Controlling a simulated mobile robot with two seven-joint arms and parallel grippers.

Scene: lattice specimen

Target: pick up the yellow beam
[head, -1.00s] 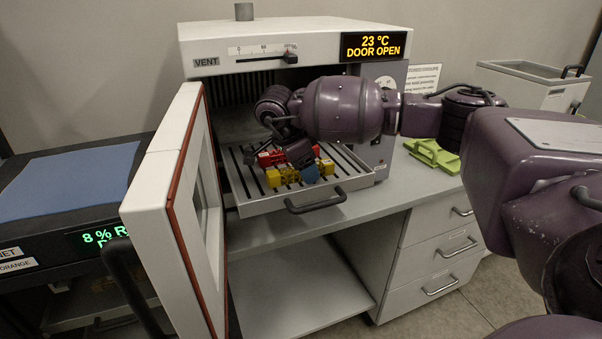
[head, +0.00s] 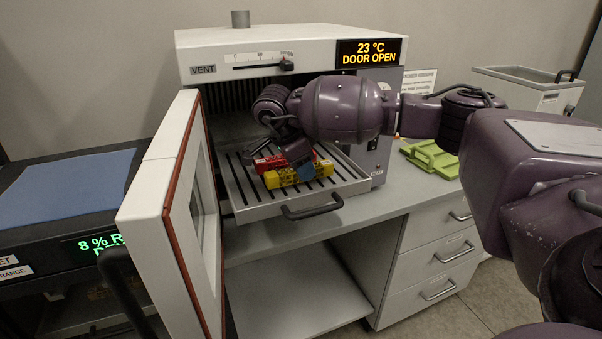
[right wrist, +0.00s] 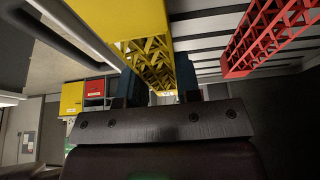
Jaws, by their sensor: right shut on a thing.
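The yellow beam (head: 273,180) is an openwork lattice bar at the slatted pull-out rack of the open oven. My right gripper (head: 306,172) reaches down over its middle and is shut on it. In the right wrist view the yellow beam (right wrist: 150,55) sits between the two dark blue fingers (right wrist: 160,92). The beam looks level and slightly above the slats; the gap under it is hard to make out. My left gripper is not in view.
A red lattice beam (head: 268,162) lies on the rack (head: 350,186) close behind the yellow one. The oven door (head: 165,200) stands open at the left. A green object (head: 432,157) lies on the bench at the right. Drawers stand below.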

